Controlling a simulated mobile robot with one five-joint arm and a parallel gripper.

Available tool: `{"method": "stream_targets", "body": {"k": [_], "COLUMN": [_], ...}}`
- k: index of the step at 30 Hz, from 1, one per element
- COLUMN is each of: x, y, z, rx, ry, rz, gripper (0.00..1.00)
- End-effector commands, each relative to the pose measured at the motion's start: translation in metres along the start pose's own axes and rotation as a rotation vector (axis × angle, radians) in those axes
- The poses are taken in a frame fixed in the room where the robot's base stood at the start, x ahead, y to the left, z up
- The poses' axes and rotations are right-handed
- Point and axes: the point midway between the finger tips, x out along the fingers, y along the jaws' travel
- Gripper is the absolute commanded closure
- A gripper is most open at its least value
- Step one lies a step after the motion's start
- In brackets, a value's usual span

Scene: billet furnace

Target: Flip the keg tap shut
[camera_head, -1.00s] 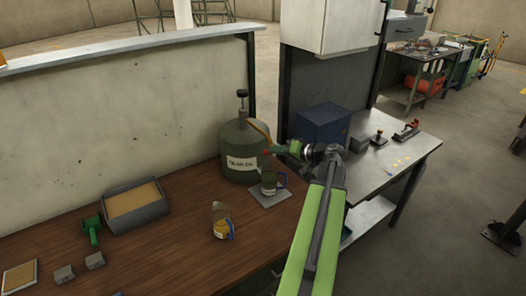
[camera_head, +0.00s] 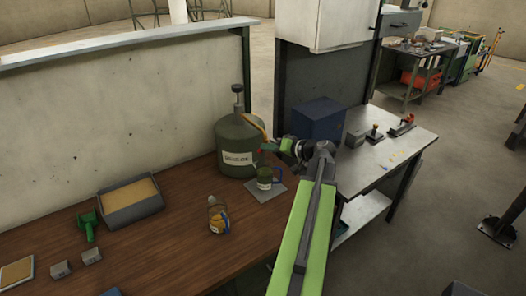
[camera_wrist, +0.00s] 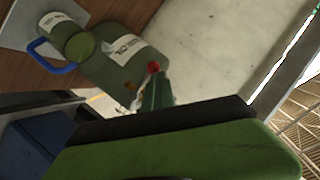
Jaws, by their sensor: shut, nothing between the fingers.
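The green keg (camera_head: 238,148) with a white label and a black pump knob on top stands at the back of the wooden counter. It also shows tilted in the wrist view (camera_wrist: 125,75). The tap's red-tipped part (camera_wrist: 153,67) shows at the keg's side in the wrist view. My gripper (camera_head: 272,147) is shut and empty, close to the tap at the keg's right side; contact cannot be told. In the wrist view my gripper's fingers (camera_wrist: 157,92) lie just below the red tip. A mug with a blue handle (camera_head: 265,177) stands below on a grey mat (camera_head: 277,193).
A glass jug with amber contents (camera_head: 217,217) stands in front of the keg. A grey tray (camera_head: 130,215) and a green scoop (camera_head: 88,226) are at left. A blue box (camera_head: 318,120) stands on the metal bench behind my arm.

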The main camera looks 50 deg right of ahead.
Motion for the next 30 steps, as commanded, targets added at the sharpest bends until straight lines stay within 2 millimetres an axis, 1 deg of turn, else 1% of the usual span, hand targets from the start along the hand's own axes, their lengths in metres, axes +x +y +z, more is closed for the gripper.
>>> {"method": "stream_targets", "body": {"k": [1, 8, 11, 14, 17, 18, 21, 24, 27, 30], "x": [0.001, 0.001, -0.003, -0.012, -0.025, -0.037, -0.064, -0.086, -0.102, -0.112], "y": [0.0, 0.0, -0.004, -0.012, -0.021, -0.018, -0.02, -0.021, -0.023, -0.024], "z": [0.003, 0.002, -0.004, -0.019, -0.038, -0.032, -0.031, -0.03, -0.029, -0.028], "rx": [-0.002, -0.002, -0.003, -0.003, -0.003, -0.001, 0.0, 0.0, 0.0, -0.002], "ry": [-0.008, -0.009, -0.009, -0.007, -0.005, -0.003, 0.0, 0.0, -0.001, -0.003], "rz": [0.002, 0.001, 0.0, -0.001, -0.004, -0.001, 0.001, 0.001, -0.001, -0.003], "gripper": [1.0, 1.0, 1.0, 1.0, 1.0, 1.0, 1.0, 1.0, 1.0, 1.0]}}
